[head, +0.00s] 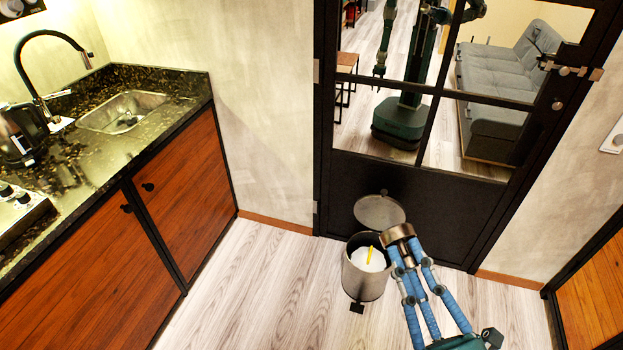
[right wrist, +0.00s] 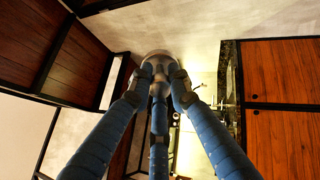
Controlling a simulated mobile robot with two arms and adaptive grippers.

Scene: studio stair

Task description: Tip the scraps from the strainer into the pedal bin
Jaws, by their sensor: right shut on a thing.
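The pedal bin (head: 364,281) is a metal cylinder on the floor before the dark door. Its round lid (head: 379,211) stands open at the back. A small yellow piece (head: 369,255) shows inside its pale mouth. My right gripper (head: 402,246), with blue fingers, is shut on the strainer (head: 397,232), a short brownish metal cup. The strainer is tilted and appears beside the bin's mouth, to its right. In the right wrist view the fingertips close around the strainer (right wrist: 157,54). I cannot see into it. My left gripper is not in view.
The dark door (head: 410,190) with glass panes stands right behind the bin. A counter (head: 75,165) with a sink (head: 122,111), tap (head: 50,45) and kettle (head: 22,130) runs along the left. Wooden floor (head: 265,295) is clear between the counter and bin.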

